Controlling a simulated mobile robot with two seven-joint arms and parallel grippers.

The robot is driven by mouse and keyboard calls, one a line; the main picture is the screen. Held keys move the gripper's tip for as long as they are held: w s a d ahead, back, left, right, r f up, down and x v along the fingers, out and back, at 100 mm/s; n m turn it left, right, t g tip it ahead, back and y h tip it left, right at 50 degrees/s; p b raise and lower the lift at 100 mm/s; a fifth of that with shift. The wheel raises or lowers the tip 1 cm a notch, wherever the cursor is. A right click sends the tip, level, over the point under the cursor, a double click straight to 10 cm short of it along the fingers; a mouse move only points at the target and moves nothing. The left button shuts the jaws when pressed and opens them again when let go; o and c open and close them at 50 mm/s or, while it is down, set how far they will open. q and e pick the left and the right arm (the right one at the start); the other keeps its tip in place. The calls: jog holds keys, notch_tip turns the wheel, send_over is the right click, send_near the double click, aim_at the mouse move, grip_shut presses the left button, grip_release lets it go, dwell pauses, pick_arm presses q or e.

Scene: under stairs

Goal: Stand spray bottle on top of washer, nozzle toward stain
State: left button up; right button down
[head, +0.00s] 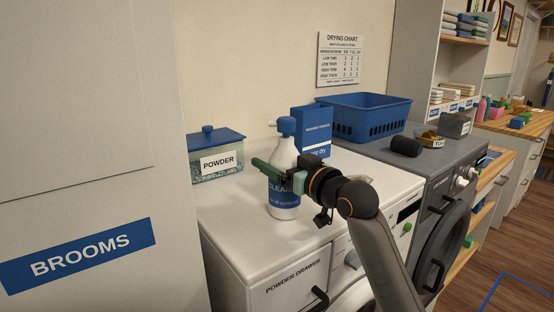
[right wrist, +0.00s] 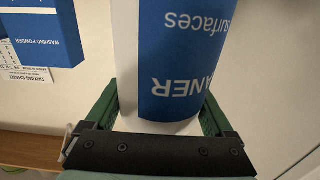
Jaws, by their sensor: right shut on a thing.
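The spray bottle (head: 284,155) is white with a blue head and a blue label. It is upright over the white top of the washer (head: 237,222), near the front. Its base looks at or very close to the surface; I cannot tell whether it touches. Its nozzle points left in the head view. My right gripper (head: 276,175) is shut around the bottle's middle, with green fingers on either side. In the right wrist view the bottle (right wrist: 185,60) fills the space between the fingers, label upside down. I cannot make out a stain. My left gripper is out of view.
A powder box (head: 216,158) with a blue lid stands at the washer's back left. A blue washing powder carton (head: 314,128) is behind the bottle. A blue basket (head: 362,116) and a dark roll (head: 406,146) sit on the grey machine (head: 432,160) to the right.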

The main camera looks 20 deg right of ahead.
jog(key=shift+r, duration=0.1)
grip_release()
jog(key=shift+s+d, duration=0.15)
jog(key=shift+s, duration=0.1)
jog(key=b+v, duration=0.2)
jog(key=v, duration=0.9)
jog(key=shift+s, duration=0.25)
